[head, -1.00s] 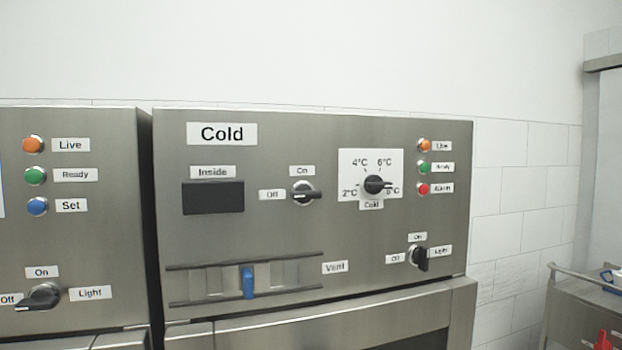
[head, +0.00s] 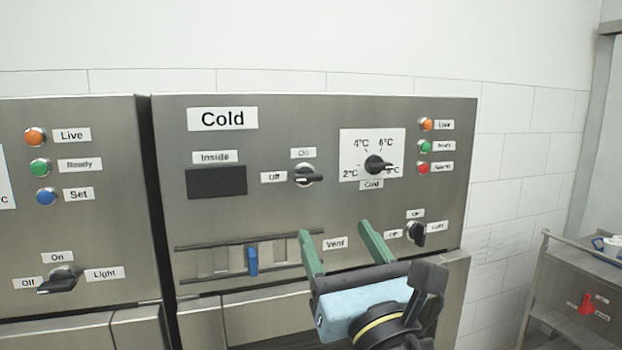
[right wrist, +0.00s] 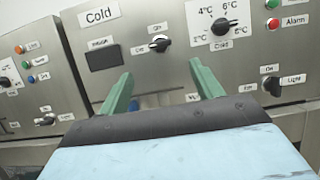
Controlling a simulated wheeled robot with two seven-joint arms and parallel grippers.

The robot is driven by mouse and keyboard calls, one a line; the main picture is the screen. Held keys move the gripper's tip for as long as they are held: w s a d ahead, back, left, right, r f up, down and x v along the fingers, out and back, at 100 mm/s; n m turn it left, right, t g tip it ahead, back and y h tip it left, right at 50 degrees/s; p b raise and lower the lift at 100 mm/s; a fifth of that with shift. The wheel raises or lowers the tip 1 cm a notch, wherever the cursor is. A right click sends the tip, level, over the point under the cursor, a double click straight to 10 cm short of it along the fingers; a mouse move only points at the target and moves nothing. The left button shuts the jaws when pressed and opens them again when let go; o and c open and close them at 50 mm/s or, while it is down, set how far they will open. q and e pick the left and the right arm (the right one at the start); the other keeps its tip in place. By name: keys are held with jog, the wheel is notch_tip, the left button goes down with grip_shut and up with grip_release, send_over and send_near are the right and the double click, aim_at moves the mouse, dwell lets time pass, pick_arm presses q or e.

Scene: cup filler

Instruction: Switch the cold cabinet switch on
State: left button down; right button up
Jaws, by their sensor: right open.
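The cold cabinet panel (head: 270,135) faces me, with the label "Cold" at its upper left. Its switch (head: 307,177) is a black knob on a silver ring, with "Off" at its left and "On" above. The knob's bar lies about level, in line with the "Off" side. The switch also shows in the right wrist view (right wrist: 160,44). My right gripper (head: 333,229) is open and empty, its green fingers pointing at the panel, below the switch and apart from it. In the right wrist view, its fingertips (right wrist: 161,68) lie just below the switch. My left gripper is out of view.
A temperature dial (head: 376,165) is right of the switch. A light knob (head: 416,233) is at lower right. A blue vent slider (head: 252,261) is lower left of my gripper. Another cabinet (head: 75,230) stands left, a cart (head: 580,275) right.

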aim_at(310, 181)
jog(key=p+x, duration=0.4)
jog(key=x, duration=0.8)
jog(key=shift+w+a+r, duration=0.1)
jog(key=shift+w, duration=0.25)
jog(key=c, duration=1)
